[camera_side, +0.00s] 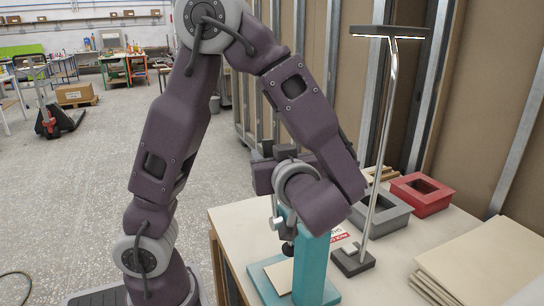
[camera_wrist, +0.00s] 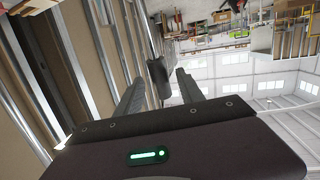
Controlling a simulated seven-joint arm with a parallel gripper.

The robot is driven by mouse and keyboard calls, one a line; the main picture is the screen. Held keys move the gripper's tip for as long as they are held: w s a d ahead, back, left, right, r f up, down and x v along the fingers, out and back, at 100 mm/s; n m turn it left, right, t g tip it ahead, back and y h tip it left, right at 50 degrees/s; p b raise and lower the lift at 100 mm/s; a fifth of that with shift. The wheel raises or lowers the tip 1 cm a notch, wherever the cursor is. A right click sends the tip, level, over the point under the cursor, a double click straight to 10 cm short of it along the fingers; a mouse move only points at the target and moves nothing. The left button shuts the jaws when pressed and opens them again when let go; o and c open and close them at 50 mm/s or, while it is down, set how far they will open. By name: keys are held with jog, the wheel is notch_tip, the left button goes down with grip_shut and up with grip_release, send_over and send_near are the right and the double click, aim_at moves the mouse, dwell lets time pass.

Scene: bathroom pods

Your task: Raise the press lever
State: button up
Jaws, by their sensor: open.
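The teal press (camera_side: 313,268) stands on the table, with my arm in front of its upper part. A light square piece (camera_side: 280,276) lies on its base. In the wrist view, a dark rounded grip on a thin rod, which looks like the press lever (camera_wrist: 157,78), sits between my fingers. My gripper (camera_wrist: 161,88) is open, with one finger on each side of the grip and visible gaps. I cannot tell whether either finger touches it. In the side view my arm hides most of the lever and my fingertips.
A lamp (camera_side: 380,140) on a thin pole stands right of the press. Grey (camera_side: 382,222) and red (camera_side: 421,208) square frames sit behind it. Flat boards (camera_side: 480,262) are stacked on the right of the table (camera_side: 385,288).

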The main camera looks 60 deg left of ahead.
jog(key=v, duration=0.7)
jog(key=s+a+f+m+g+h, duration=0.1)
jog(key=s+f+m+g+h, duration=0.1)
jog(key=s+f+m+h, duration=0.25)
jog(key=s+f+m+g+h, duration=0.1)
jog(key=s+m+h, duration=0.35)
jog(key=s, duration=0.25)
jog(key=w+d+r+m+t+h, duration=0.2)
jog(key=d+m+t+h, duration=0.3)
jog(key=d+m+h, duration=0.1)
jog(key=shift+w+d+m+t+h, duration=0.2)
jog(key=shift+d+m+t+h, duration=0.1)
jog(key=shift+m+h, duration=0.25)
